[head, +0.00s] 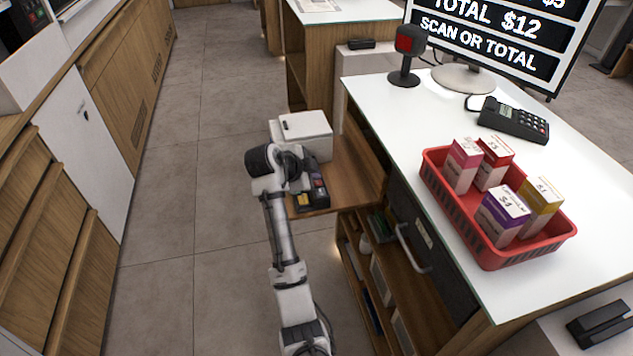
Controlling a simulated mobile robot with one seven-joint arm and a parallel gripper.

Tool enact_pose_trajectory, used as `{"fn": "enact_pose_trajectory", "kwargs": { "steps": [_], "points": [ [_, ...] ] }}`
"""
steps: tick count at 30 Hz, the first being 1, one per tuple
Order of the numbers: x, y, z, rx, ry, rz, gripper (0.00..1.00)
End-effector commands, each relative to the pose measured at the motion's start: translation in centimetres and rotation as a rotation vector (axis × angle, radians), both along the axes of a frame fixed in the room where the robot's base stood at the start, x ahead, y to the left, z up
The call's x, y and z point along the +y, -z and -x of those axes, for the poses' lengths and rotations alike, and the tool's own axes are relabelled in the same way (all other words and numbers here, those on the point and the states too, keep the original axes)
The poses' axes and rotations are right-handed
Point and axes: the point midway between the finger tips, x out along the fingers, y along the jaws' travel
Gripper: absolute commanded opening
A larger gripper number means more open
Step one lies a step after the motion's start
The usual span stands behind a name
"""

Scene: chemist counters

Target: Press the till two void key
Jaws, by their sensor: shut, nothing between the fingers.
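A small black key unit (312,197) with a yellow key and a reddish key sits on the wooden shelf, beside the white counter. It is partly hidden by my arm, and any lettering on its keys is too small to read. My gripper (297,172) is shut and empty, pointing down over the left part of this unit. Its fingertips are hard to make out, so I cannot tell whether they touch a key.
A white box-shaped machine (305,136) stands just behind the key unit. On the counter (400,112) are a red basket (497,254) of small boxes, a card terminal (513,120), a scanner (406,57) and a screen (490,38). Open floor (185,215) lies left.

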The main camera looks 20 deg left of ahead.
Motion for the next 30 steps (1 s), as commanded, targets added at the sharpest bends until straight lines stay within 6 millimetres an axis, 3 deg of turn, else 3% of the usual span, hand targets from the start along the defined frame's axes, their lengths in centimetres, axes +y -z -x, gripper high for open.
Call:
{"fn": "enact_pose_trajectory", "kwargs": {
  "steps": [30],
  "points": [
    [-0.01, 0.76, 0.00, 0.001, 0.001, 0.000, 0.00]
  ]
}}
